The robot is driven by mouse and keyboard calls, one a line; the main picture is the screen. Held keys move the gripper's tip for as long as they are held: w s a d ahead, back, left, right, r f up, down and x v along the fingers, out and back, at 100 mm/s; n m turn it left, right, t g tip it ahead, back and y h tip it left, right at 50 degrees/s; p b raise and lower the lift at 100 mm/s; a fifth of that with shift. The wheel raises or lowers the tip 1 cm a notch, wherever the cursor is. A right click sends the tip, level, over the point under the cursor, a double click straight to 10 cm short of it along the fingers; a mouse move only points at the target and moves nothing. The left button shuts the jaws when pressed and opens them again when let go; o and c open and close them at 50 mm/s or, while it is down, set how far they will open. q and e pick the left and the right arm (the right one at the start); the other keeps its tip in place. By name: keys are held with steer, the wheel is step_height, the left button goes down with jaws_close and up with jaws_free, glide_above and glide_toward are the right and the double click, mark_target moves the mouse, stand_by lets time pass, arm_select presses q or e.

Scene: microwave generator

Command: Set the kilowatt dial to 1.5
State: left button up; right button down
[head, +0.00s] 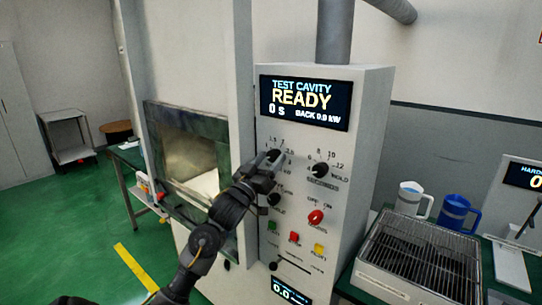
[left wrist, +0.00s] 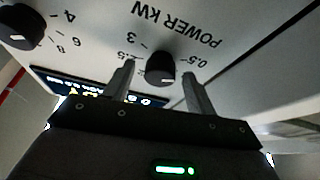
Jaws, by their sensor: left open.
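The kilowatt dial is a round black knob (left wrist: 160,68) under the words "POWER kW", which appear upside down in the left wrist view. Its pale pointer mark faces the lower edge of that view. In the head view the dial (head: 273,155) sits on the white panel below the display, partly hidden by my gripper. My left gripper (head: 262,170) is open at the panel. In the left wrist view its two fingers (left wrist: 158,78) stand on either side of the dial, with small gaps showing. My right gripper is not in view.
The display (head: 305,102) reads "TEST CAVITY READY", 0 s. A HOLD knob (head: 320,170) is right of the dial. A red knob (head: 316,217) and coloured buttons are below. A wire-topped tray (head: 415,255) and two mugs (head: 455,212) stand at right.

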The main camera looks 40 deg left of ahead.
arm_select(q)
steer(key=shift+w+r, duration=0.1)
steer(key=shift+w, duration=0.25)
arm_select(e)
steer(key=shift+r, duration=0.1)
arm_select(q)
steer(key=shift+c, duration=0.5)
steer(key=c, duration=0.7)
steer(key=shift+d, duration=0.1)
steer(key=shift+c, duration=1)
steer(key=shift+m, duration=0.3)
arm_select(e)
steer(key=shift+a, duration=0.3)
